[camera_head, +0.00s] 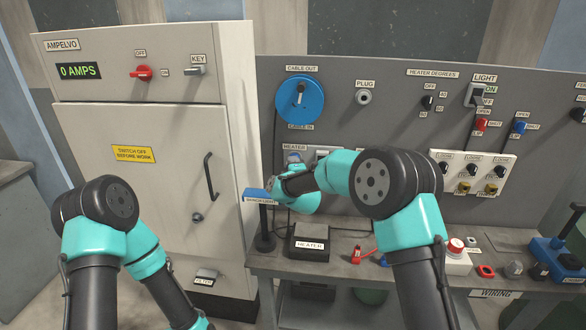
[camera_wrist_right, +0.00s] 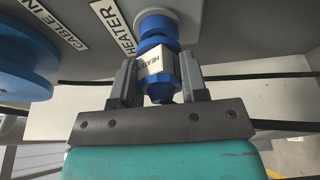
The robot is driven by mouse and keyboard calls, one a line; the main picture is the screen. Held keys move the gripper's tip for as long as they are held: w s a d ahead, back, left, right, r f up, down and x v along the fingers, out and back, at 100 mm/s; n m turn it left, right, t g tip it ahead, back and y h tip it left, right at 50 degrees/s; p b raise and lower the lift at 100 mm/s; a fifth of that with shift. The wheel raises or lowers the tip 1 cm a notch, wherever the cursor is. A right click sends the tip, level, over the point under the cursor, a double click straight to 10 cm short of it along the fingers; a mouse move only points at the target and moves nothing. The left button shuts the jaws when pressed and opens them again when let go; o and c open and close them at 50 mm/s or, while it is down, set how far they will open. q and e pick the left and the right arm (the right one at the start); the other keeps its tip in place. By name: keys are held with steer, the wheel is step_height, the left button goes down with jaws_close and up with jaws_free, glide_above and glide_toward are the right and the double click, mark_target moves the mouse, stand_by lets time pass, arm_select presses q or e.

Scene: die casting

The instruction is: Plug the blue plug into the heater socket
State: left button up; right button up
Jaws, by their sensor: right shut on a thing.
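The blue plug (camera_wrist_right: 160,84) carries a white HEATER tag. In the right wrist view my right gripper (camera_wrist_right: 158,75) is shut on it, one finger on each side. In the head view the HEATER label (camera_head: 294,147) is above the socket area, and my right wrist covers much of that spot. My left arm shows at lower left, its gripper out of frame.
A blue cable reel (camera_head: 300,99) is above the socket. A blue-topped post (camera_head: 262,196) labelled SHOCK LESS and a black HEATER box (camera_head: 310,242) stand below. The grey cabinet (camera_head: 150,150) reads 0 AMPS. Black cables run behind the gripper.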

steer(key=shift+w, duration=0.65)
steer(key=o, duration=1.1)
steer(key=shift+s+d, duration=0.1)
steer(key=shift+s, duration=0.1)
steer(key=s+d, duration=0.2)
steer(key=s, duration=1.5)
steer(key=shift+d, duration=0.25)
steer(key=shift+w, duration=0.1)
